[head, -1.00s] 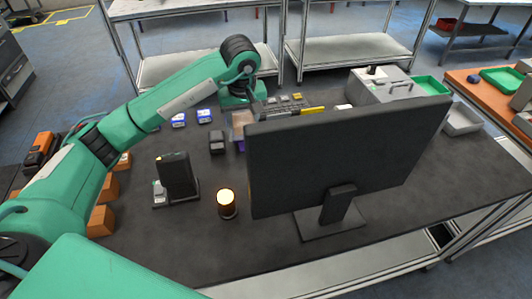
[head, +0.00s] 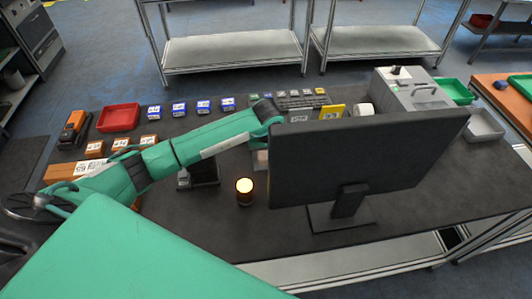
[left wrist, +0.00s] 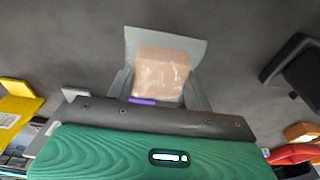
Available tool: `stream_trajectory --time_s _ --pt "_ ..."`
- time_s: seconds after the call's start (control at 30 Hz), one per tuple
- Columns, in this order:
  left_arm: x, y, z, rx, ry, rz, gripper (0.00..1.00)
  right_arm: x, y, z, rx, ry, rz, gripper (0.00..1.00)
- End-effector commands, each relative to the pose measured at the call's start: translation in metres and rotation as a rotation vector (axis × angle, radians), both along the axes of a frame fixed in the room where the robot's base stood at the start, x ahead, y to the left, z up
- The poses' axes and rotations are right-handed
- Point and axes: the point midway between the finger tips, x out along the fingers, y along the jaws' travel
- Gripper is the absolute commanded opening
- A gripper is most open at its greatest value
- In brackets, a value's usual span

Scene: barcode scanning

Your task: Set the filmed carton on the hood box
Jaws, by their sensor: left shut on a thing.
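The filmed carton (left wrist: 162,75) is a tan box with shiny streaks of clear film. In the left wrist view it sits between the fingers of my left gripper (left wrist: 160,88), which is shut on it; a purple strip shows at its near edge. In the head view only a small tan part of the carton (head: 261,159) shows beside the monitor, and the fingers are mostly hidden by my arm and the monitor. The hood box appears to be the grey metal box (head: 418,97) at the back right, with a handle and a small dark part on top. My right gripper is not in view.

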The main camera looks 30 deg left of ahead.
Motion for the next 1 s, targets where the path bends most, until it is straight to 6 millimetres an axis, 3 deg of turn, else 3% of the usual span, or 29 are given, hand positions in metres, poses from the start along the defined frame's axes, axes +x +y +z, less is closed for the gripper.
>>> stream_trajectory --time_s 0.1,0.47,0.5,0.6,1.0 --pt "-0.001 0.0 -0.012 -0.001 0.001 0.001 0.27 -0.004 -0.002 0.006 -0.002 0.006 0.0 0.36" --pt "0.0 0.0 -0.018 0.001 -0.001 0.0 0.27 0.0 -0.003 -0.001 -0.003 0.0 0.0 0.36" --pt "0.0 0.0 -0.016 0.001 -0.001 0.0 0.58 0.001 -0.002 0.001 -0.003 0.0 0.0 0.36" --pt "0.0 0.0 -0.016 0.0 0.0 0.0 0.74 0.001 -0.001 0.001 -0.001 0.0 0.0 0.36" --pt "0.0 0.0 -0.01 0.0 -0.002 -0.001 0.74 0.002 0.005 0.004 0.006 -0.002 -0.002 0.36"
